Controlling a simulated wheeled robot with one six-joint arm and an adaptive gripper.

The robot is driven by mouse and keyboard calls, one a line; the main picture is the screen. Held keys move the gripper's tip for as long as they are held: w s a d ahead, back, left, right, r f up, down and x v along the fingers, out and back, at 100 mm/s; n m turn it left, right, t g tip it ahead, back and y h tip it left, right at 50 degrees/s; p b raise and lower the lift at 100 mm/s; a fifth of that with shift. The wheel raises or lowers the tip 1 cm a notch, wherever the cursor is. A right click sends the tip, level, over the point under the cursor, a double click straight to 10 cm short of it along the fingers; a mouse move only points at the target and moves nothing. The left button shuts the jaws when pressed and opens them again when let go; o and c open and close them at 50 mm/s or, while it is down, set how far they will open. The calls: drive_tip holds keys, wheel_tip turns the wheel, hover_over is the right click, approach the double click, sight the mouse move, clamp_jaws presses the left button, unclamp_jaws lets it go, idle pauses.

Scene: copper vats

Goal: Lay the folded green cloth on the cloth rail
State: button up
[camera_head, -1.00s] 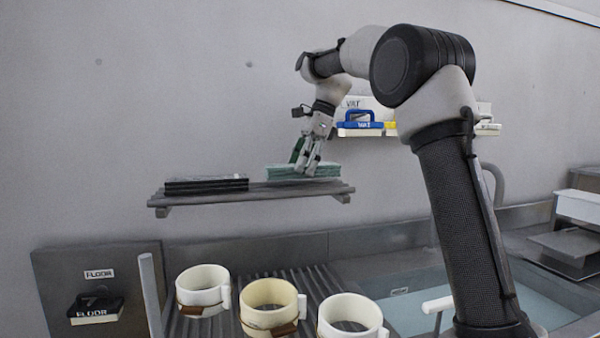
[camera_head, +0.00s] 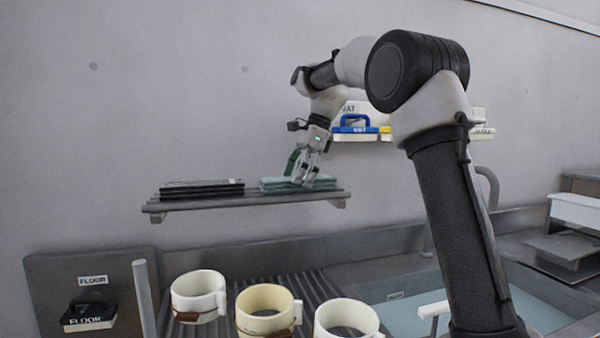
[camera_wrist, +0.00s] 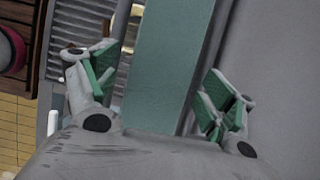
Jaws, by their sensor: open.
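The folded green cloth (camera_head: 273,184) lies flat in a low stack on the right part of a grey slatted wall rail (camera_head: 243,199). Whether the stack is one cloth or more, I cannot tell. My gripper (camera_head: 305,180) points down over the stack's right half and hides part of it. In the wrist view the gripper (camera_wrist: 160,86) is open, its green-padded fingers on either side of the green cloth (camera_wrist: 168,60). Whether they touch it is unclear.
A black folded stack (camera_head: 202,188) lies on the rail's left part. Below stand cream round vessels (camera_head: 199,296) on a ribbed surface. A blue-handled brush (camera_head: 356,130) sits on a shelf behind my arm. A basin (camera_head: 410,312) is at lower right.

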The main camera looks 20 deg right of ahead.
drive_tip(key=v, duration=1.2)
drive_tip(key=s+d+n+t, duration=0.1)
drive_tip(key=s+d+n, duration=0.15)
drive_tip(key=s, duration=0.45)
drive_tip(key=s+d+f+n+t+h, duration=0.1)
drive_tip(key=s+d+f+n+h, duration=0.1)
drive_tip(key=s+f+n, duration=0.5)
drive_tip(key=s+d+f+n+t+h, duration=0.2)
drive_tip(key=s+d+f+n, duration=0.3)
drive_tip(key=s+f, duration=1)
drive_tip(key=s+n, duration=0.3)
drive_tip(key=s, duration=0.3)
drive_tip(key=shift+f, duration=0.35)
drive_tip(key=shift+n, duration=0.25)
